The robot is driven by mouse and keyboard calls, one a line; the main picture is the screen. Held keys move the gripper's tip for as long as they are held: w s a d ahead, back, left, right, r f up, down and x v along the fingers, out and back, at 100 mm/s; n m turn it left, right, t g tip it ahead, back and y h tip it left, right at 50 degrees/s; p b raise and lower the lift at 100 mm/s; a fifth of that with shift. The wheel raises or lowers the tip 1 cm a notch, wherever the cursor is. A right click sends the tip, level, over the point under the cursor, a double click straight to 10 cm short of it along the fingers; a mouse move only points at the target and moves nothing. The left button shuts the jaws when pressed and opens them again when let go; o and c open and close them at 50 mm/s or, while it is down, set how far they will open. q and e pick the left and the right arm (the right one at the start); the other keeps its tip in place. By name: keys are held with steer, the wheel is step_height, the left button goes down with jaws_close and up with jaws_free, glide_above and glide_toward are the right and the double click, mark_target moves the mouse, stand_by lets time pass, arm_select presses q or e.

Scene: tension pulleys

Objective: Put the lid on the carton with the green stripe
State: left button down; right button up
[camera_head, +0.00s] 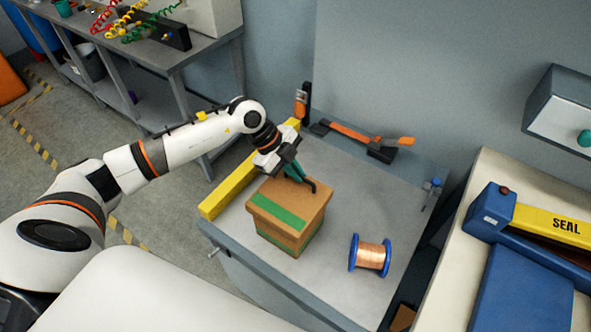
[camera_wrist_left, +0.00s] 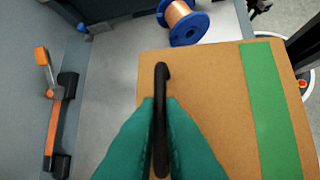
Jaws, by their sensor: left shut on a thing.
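The brown lid (camera_head: 301,198) has a green stripe across its top and a black handle (camera_wrist_left: 161,75). My left gripper (camera_head: 297,174) is shut on that handle, with its teal fingers (camera_wrist_left: 160,125) on either side of it in the left wrist view. The lid is over the top of the brown carton (camera_head: 284,240), which has a green stripe low on its side. The lid's rim overhangs the carton walls and looks about level with them. I cannot tell whether it is fully seated. The carton's opening is hidden. My right gripper is out of view.
The carton stands on a grey table (camera_head: 335,290). A copper wire spool (camera_head: 370,255) with blue flanges is to its right. A yellow bar (camera_head: 230,187) runs along the left edge. An orange and black tool (camera_head: 352,133) lies at the back. A blue and yellow sealer (camera_head: 535,225) is far right.

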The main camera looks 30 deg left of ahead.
mark_target(299, 186)
arm_select(q)
steer(key=shift+p, duration=0.3)
steer(key=shift+f, duration=0.25)
stand_by(0.7)
steer(key=shift+f, duration=0.4)
steer(key=shift+s+f, duration=0.1)
steer(key=shift+f, duration=0.25)
steer(key=shift+f+b, duration=0.25)
steer(key=shift+b, duration=0.05)
stand_by(0.5)
steer(key=shift+f, duration=0.5)
steer(key=shift+f, duration=0.1)
